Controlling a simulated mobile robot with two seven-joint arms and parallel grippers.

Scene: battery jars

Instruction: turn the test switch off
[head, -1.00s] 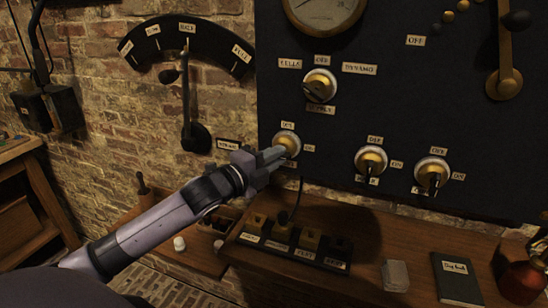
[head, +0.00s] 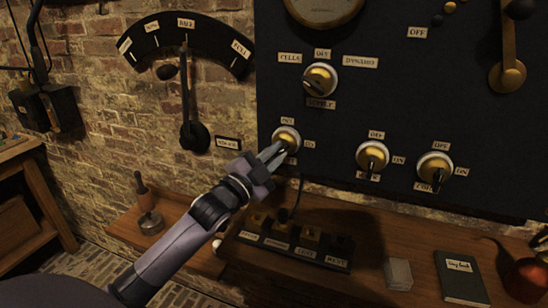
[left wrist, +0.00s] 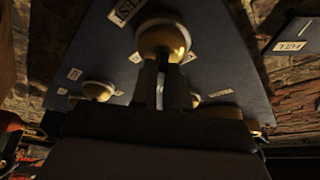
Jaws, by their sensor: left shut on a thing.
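The test switch is a round brass knob with a pale rim (head: 286,137) on the dark panel. It is the leftmost of the lower row of knobs. Small labels sit above it and to its right; the label below is mostly hidden by my gripper. My left gripper (head: 275,152) reaches up from the lower left, its fingers shut on the knob's small lever. In the left wrist view the brass knob (left wrist: 163,40) is straight ahead, with the lever between the two dark fingers (left wrist: 160,88). My right gripper is not in view.
Two similar knobs (head: 372,156) (head: 434,168) are to the right and a selector knob (head: 320,80) is above. A lever with an arc scale (head: 192,130) is on the brick wall at left. A wooden shelf (head: 350,240) below holds a key block, cards and a notebook (head: 460,278).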

